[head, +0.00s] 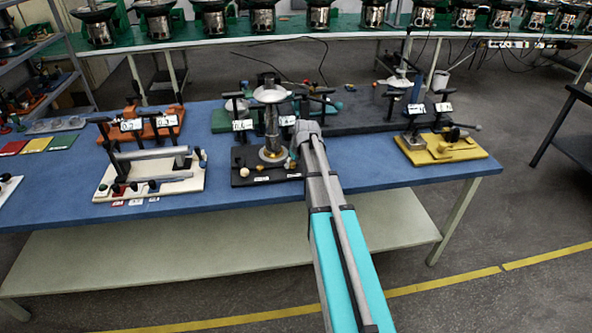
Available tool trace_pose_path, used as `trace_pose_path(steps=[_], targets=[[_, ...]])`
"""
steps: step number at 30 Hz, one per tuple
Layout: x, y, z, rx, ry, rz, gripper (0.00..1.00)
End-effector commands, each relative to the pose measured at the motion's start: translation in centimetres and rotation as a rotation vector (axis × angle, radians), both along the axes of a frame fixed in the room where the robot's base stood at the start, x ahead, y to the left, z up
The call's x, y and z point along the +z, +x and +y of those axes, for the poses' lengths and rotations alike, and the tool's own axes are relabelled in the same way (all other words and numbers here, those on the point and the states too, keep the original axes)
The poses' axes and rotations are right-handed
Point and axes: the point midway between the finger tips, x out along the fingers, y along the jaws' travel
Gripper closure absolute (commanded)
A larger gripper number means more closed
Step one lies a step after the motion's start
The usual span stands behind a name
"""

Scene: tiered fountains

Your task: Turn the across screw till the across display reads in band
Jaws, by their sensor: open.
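A tiered metal fountain (271,122) stands upright on a black base (250,181) near the table's middle. Small white displays (242,125) and (287,121) stand to either side of its column; their readings are too small to make out. I cannot tell which is the across display. Small knobs, one pale (245,171), sit at the base's front left; I cannot pick out the across screw. My gripper (293,154) is open at the base's right side, close to the fountain. My arm hides the base's right end, and I cannot tell whether the gripper touches anything.
A white-based fixture (150,189) with a grey bar stands left on the blue table (375,182). A yellow-based fixture (440,157) stands right. Orange (140,137) and dark (370,115) bases stand behind. Blue tabletop is clear between my arm and the yellow base.

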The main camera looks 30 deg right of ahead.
Motion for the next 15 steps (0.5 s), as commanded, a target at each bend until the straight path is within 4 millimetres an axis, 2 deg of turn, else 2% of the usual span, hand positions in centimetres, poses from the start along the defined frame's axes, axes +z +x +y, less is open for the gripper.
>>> trace_pose_path(steps=[1,6,15], targets=[[-0.7,0.2,0.0,0.0,0.0,0.0,0.28],[-1.6,0.6,0.0,0.0,0.0,0.0,0.28],[-2.1,0.8,0.0,-0.001,-0.001,0.0,0.28]])
